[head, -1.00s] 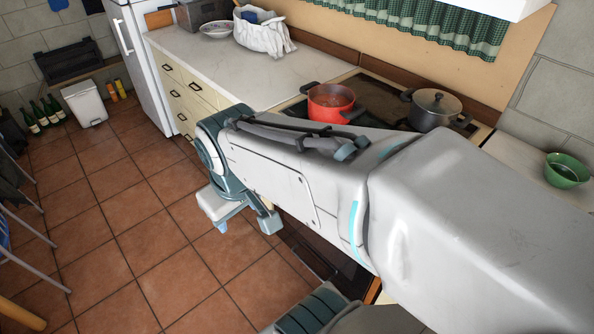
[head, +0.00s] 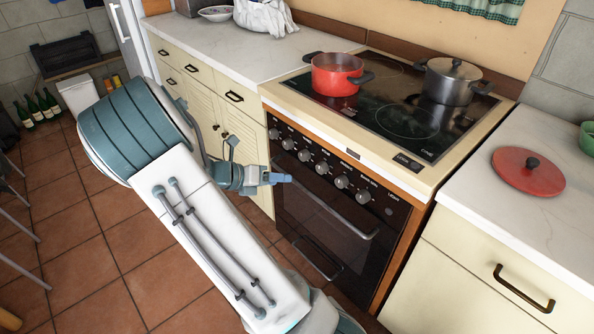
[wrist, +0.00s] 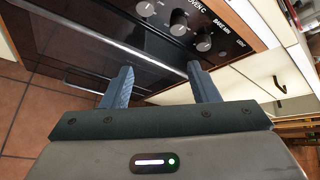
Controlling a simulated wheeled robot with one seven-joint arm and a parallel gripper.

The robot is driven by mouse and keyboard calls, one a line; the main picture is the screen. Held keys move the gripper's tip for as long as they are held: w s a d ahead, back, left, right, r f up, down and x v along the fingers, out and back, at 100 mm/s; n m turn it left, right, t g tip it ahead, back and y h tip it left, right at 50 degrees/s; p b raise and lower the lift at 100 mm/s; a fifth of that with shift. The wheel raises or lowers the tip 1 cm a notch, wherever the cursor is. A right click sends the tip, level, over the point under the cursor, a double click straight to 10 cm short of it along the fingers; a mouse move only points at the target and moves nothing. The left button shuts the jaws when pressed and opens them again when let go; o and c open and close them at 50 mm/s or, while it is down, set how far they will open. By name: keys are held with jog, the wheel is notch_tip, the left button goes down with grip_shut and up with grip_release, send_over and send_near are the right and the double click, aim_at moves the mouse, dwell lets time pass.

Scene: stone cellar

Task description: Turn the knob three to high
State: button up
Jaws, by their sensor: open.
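The stove's control panel carries a slanted row of several round grey knobs. The third from the left (head: 304,155) shows in the head view; its label and pointer are too small to read there. My gripper (head: 284,178) is in front of the oven, below the left part of the knob row and apart from it. In the wrist view my gripper (wrist: 163,82) has its two fingers apart with nothing between them. That view shows some knobs beyond the fingers, including one near the OVEN C label (wrist: 178,27) and one near BAKE MIN (wrist: 204,44).
A red pot (head: 336,78) and a grey lidded pot (head: 452,85) stand on the black cooktop (head: 392,128). The oven door handle (head: 335,212) sticks out below the knobs. A red lid (head: 520,180) lies on the right counter.

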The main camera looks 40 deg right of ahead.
aim_at(301, 157)
jog(key=w+d+f+n+t+h+b, duration=0.2)
jog(key=w+f+n+t+h+b, duration=0.3)
jog(key=w+f+n, duration=0.55)
jog(key=shift+n+g+h, duration=0.4)
jog(key=shift+n+g, duration=0.1)
jog(key=shift+n, duration=0.35)
jog(key=d+r, duration=0.1)
jog(key=d, duration=0.3)
jog(key=d+r+b, duration=0.1)
jog(key=d, duration=0.4)
jog(key=d+r+b, duration=0.1)
jog(key=d, duration=0.3)
jog(key=shift+s+d, duration=0.25)
jog(key=shift+s, duration=0.15)
jog(key=c, duration=1)
